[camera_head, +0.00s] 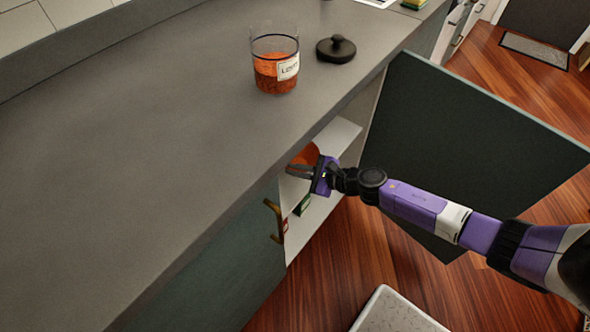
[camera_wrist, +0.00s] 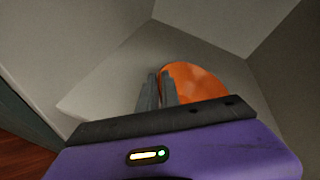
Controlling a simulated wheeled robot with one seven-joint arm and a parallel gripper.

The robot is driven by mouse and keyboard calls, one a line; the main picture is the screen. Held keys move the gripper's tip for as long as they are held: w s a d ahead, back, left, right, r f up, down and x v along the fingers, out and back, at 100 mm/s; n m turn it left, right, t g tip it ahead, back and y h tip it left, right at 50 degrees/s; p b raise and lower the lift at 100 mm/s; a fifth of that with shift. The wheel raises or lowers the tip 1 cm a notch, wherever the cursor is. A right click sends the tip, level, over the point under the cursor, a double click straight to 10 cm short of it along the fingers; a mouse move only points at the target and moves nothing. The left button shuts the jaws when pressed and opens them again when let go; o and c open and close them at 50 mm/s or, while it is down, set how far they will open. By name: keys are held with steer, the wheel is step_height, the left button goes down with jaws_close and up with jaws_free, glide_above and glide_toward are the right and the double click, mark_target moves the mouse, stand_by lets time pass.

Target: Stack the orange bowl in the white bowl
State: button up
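The orange bowl (camera_head: 304,157) is inside the open cabinet under the counter, partly hidden by the counter edge and my gripper. My gripper (camera_head: 298,170) reaches in through the cabinet opening at the bowl's near side. In the wrist view the two grey fingers (camera_wrist: 159,88) are close together at the left edge of the orange bowl (camera_wrist: 200,82). One finger is outside the bowl and the other overlaps its inside, with the rim seemingly between them. The lower part of the bowl is hidden by my gripper's body. No white bowl can be made out in either view.
The cabinet door (camera_head: 470,140) stands wide open on the right. A white shelf (camera_head: 338,137) is inside the cabinet, with small boxes (camera_head: 302,204) lower down. A glass jar (camera_head: 275,62) and black lid (camera_head: 336,49) stand on the counter (camera_head: 130,150), whose left part is clear.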

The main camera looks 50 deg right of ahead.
steer(key=shift+o, duration=1.1)
